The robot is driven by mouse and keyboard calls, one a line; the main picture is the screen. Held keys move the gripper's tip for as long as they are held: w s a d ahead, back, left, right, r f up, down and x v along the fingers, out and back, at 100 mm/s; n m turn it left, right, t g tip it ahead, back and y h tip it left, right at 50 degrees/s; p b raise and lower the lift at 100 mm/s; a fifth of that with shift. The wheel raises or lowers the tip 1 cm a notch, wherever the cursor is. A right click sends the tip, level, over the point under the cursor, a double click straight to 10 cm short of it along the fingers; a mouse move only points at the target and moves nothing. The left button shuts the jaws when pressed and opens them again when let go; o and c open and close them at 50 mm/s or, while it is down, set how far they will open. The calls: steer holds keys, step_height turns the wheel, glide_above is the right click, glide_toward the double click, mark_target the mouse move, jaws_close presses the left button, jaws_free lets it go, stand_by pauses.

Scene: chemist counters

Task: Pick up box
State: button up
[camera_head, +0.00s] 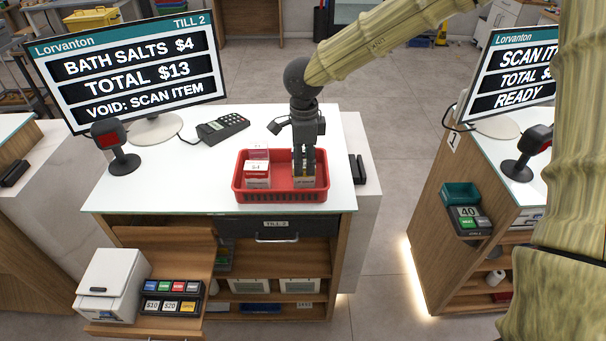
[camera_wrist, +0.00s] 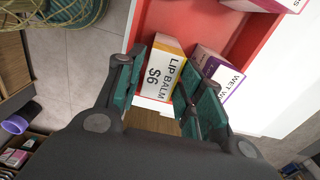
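A small white and yellow box marked "LIP BALM $6" (camera_wrist: 163,72) stands in the red basket (camera_head: 281,197) on the counter. My gripper (camera_head: 305,172) reaches straight down into the right part of the basket. In the wrist view its two fingers (camera_wrist: 160,88) are on either side of the lip balm box, with the pads close against its sides. The box appears to be still down in the basket. A purple and white box marked "WET W…" (camera_wrist: 221,73) is just right of the right finger. White and red boxes (camera_head: 257,173) stand in the basket's left part.
A card terminal (camera_head: 223,127), a scanner (camera_head: 115,148) and a till screen (camera_head: 130,70) stand on the counter behind and left of the basket. An open drawer (camera_head: 160,262) juts out below.

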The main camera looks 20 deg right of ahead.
mark_target(304, 179)
steer(key=shift+w+d+f, duration=0.1)
steer(key=shift+w+f, duration=0.15)
steer(key=shift+f, duration=0.35)
steer(key=shift+w+d+f, duration=0.1)
steer(key=shift+w+f, duration=0.1)
steer(key=shift+f, duration=0.4)
steer(key=shift+s+f+p, duration=0.35)
steer(key=shift+f+p, duration=0.2)
steer(key=shift+p, duration=0.15)
step_height(304, 179, down, 3)
steer(key=shift+w+a+f+p, duration=0.1)
steer(key=shift+w+p, duration=0.05)
steer(key=shift+p, duration=0.3)
steer(key=shift+f, duration=0.2)
steer(key=shift+c, duration=0.3)
steer(key=c, duration=0.6)
